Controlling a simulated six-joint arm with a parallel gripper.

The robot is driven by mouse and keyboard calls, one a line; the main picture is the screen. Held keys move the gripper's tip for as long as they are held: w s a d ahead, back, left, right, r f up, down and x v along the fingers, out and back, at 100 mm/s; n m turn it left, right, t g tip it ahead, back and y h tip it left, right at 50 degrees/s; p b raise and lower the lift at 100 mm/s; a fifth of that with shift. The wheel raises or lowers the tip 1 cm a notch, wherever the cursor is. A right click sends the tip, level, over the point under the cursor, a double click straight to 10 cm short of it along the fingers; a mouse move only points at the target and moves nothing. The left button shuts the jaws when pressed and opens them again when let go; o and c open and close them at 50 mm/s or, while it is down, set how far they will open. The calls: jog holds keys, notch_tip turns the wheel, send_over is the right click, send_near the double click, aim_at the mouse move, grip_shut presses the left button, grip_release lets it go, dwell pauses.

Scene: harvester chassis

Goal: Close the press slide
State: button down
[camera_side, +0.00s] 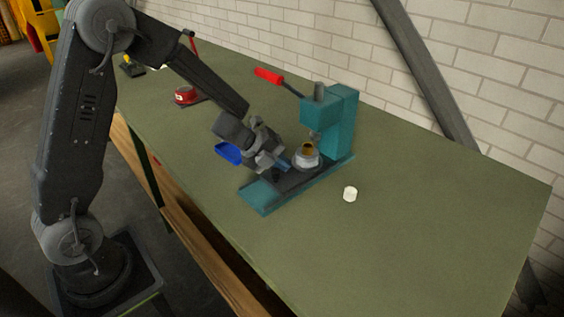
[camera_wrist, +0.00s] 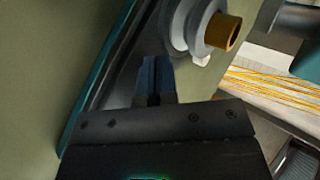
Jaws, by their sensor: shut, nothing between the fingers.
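The teal press (camera_side: 342,120) stands on the green bench, with a red-handled lever (camera_side: 268,75) reaching out to its upper left. Its dark slide (camera_side: 299,181) lies along the teal base (camera_side: 262,196). A grey round holder (camera_side: 306,160) with a brass-coloured piece (camera_side: 308,149) sits on the slide, close to the press head. My gripper (camera_side: 284,164) is shut and empty, low over the slide, on the near-left side of the holder. In the wrist view the shut fingers (camera_wrist: 155,82) point toward the holder (camera_wrist: 186,28) and its brass piece (camera_wrist: 222,32). I cannot tell whether they touch anything.
A white cylinder (camera_side: 350,194) stands on the bench right of the press. A blue item (camera_side: 228,152) shows beside my wrist. A red tool (camera_side: 187,95) and a small dark item (camera_side: 132,68) are farther back.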

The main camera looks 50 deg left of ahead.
aim_at(294, 161)
jog(key=shift+w, duration=2.15)
